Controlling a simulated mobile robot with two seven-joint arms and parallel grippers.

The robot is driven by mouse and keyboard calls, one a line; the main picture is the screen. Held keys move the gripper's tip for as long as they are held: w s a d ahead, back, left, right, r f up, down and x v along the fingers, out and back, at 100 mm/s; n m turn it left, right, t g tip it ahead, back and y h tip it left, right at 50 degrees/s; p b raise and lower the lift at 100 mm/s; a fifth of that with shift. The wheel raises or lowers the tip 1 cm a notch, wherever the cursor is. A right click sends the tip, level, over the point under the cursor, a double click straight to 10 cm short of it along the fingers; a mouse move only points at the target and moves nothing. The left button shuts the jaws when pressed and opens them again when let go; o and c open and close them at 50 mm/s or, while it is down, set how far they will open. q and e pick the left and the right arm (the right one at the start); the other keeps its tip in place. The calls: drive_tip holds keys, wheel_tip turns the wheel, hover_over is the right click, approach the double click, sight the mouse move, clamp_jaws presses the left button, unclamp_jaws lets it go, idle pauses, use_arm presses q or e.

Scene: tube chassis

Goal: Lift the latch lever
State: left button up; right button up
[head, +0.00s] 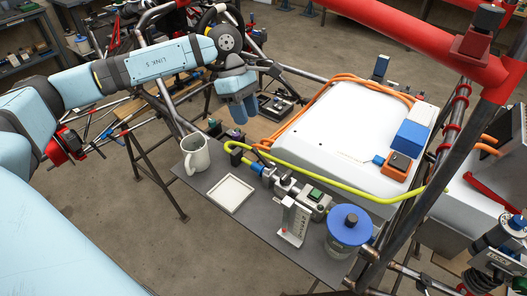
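I cannot single out the latch lever with certainty. A yellow-green bent bar (330,179) with a dark end (236,157) runs along the near edge of the white box (335,135); whether it is the lever, I cannot tell. My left gripper (244,111) hangs with its blue fingertips pointing down, above and beyond the bar's dark end and apart from it. It appears to hold nothing, but the gap between its fingers is not clear. My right gripper is not in view.
A grey worktable (210,201) holds a white mug (195,153), a square white tray (231,193), a metal fitting (285,188), a white gauge block (293,222) and a blue-lidded jar (349,229). Blue and orange boxes lie on the white box. Red and dark tubes rise at right.

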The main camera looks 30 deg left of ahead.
sight(257, 151)
use_arm(q)
drive_tip(key=p+x, duration=0.1)
drive_tip(key=x, duration=1.1)
clamp_jaws()
